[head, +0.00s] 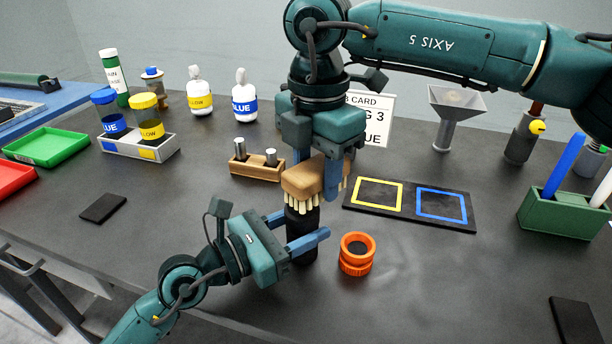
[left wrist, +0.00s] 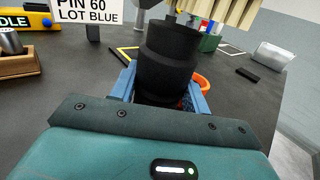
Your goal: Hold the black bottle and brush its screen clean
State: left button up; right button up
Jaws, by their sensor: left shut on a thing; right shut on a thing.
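The black bottle (head: 302,220) stands upright on the dark table. My left gripper (head: 308,232) is shut around its body from the left; the bottle (left wrist: 168,65) also shows between the blue fingers in the left wrist view. My right gripper (head: 330,165) points down above it and is shut on a brush with a wooden block (head: 312,180) and pale bristles. The bristles are at the bottle's top in the head view; whether they touch is hard to tell. The bristles (left wrist: 220,10) also show at the top of the left wrist view. The screen itself is hidden under the brush.
An orange ring-shaped piece (head: 356,254) stands just right of the bottle. A black mat (head: 408,205) with yellow and blue squares lies behind it. A wooden block with metal pins (head: 257,168) is behind left. A green holder (head: 563,215) stands at right.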

jog(key=shift+a+r, duration=0.1)
jog(key=shift+r, duration=3.45)
pick_arm(q)
jog(key=o, duration=1.5)
jog(key=shift+c, duration=0.2)
